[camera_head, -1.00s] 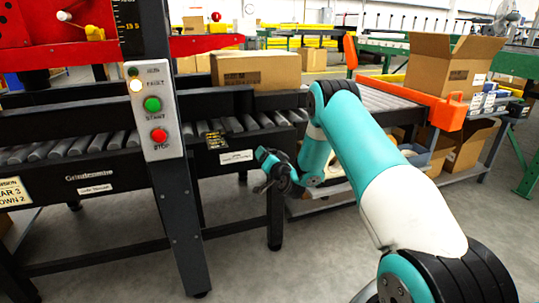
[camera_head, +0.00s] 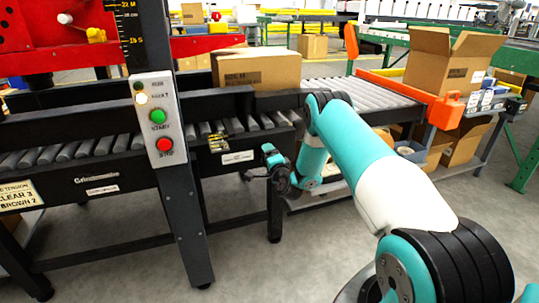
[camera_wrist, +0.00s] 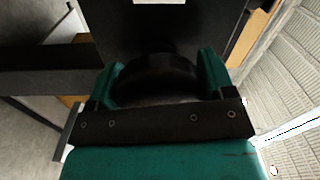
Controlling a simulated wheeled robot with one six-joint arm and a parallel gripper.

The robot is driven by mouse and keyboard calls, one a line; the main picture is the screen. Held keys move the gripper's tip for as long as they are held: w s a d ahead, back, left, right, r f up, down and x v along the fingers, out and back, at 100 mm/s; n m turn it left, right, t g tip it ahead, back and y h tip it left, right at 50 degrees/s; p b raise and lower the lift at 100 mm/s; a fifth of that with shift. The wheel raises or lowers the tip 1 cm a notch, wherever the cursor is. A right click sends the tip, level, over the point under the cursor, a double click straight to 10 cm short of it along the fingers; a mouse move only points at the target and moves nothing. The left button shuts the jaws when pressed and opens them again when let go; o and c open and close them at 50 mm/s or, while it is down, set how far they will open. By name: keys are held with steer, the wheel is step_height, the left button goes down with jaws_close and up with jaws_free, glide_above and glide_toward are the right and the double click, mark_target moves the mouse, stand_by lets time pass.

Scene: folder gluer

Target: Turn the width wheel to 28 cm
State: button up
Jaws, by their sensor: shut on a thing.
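A dark round wheel (camera_wrist: 155,78) sits between the teal fingers of my gripper (camera_wrist: 160,72) in the wrist view. The gripper is shut on it, with one finger on each side. In the head view my gripper (camera_head: 277,166) is at the front side of the conveyor machine, right of the small white label. There the wheel is largely hidden by the gripper and cannot be told apart. A small yellow-marked scale (camera_head: 218,141) is on the machine's side above that label; its reading is too small to make out.
A control panel (camera_head: 157,118) with a lit lamp, green and red buttons stands on a dark post at left. A carton (camera_head: 257,70) rests on the conveyor. An orange guard (camera_head: 420,100) and an open carton (camera_head: 448,68) are at right. The floor in front is clear.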

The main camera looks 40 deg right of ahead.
steer(key=shift+d, duration=0.15)
stand_by(0.4)
steer(key=o, duration=0.9)
steer(key=shift+s, duration=0.1)
steer(key=b, duration=0.1)
steer(key=s+f+b, duration=0.1)
steer(key=b, duration=0.1)
steer(key=shift+a, duration=0.25)
steer(key=b+v, duration=1.6)
steer(key=b, duration=0.9)
steer(key=shift+r, duration=0.45)
